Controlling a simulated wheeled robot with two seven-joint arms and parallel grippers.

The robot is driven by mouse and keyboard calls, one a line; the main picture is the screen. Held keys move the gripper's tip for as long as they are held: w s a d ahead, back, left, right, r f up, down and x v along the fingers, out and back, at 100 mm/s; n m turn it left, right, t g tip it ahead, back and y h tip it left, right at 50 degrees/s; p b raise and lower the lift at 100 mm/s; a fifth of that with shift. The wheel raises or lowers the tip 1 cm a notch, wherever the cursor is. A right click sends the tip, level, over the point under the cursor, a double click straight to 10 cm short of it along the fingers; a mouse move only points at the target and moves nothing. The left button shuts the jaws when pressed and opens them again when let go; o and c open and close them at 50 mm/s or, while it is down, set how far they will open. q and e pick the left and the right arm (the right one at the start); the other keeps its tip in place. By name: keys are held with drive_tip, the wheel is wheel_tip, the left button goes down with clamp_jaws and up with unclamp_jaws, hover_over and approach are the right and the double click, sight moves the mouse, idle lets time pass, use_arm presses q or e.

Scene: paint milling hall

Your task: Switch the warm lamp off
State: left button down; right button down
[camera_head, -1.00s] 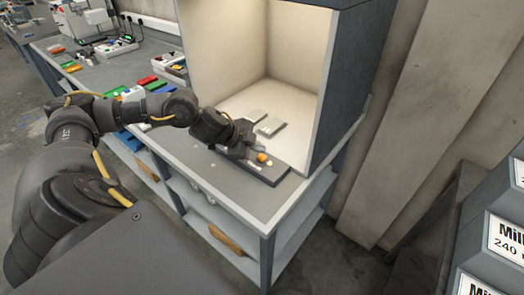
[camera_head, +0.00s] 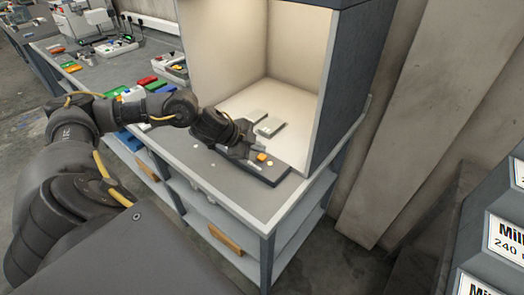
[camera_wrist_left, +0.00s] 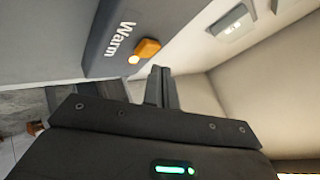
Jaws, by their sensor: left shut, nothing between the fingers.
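The warm lamp's switch is an orange rocker (camera_head: 262,157) on a dark grey control box (camera_head: 268,174) at the front of the light booth. In the left wrist view the orange switch (camera_wrist_left: 147,49) sits beside the printed word "Warm" (camera_wrist_left: 120,41), with a small glowing indicator (camera_wrist_left: 134,59) next to it. The booth's interior (camera_head: 290,65) is lit in a warm tone. My left gripper (camera_wrist_left: 161,72) is shut and empty, its fingertips close to the switch. I cannot tell whether they touch it. My right gripper is not in view.
Pale grey sample plates (camera_head: 269,126) lie on the booth floor. The booth's right side wall (camera_head: 345,85) rises beside the control box. Coloured pieces (camera_head: 147,81) and trays lie on the bench to the left. Labelled containers (camera_head: 505,235) stand at the right.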

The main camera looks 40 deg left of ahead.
sight(258, 157)
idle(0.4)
use_arm(q)
drive_tip(key=shift+f, duration=0.45)
drive_tip(key=shift+f+b, duration=0.45)
drive_tip(key=shift+f, duration=0.05)
idle(0.5)
drive_tip(key=shift+r, duration=0.1)
drive_tip(key=shift+r+p, duration=0.85)
drive_tip(key=shift+p, duration=0.25)
wheel_tip(258, 157, up, 6)
drive_tip(key=p, duration=0.6)
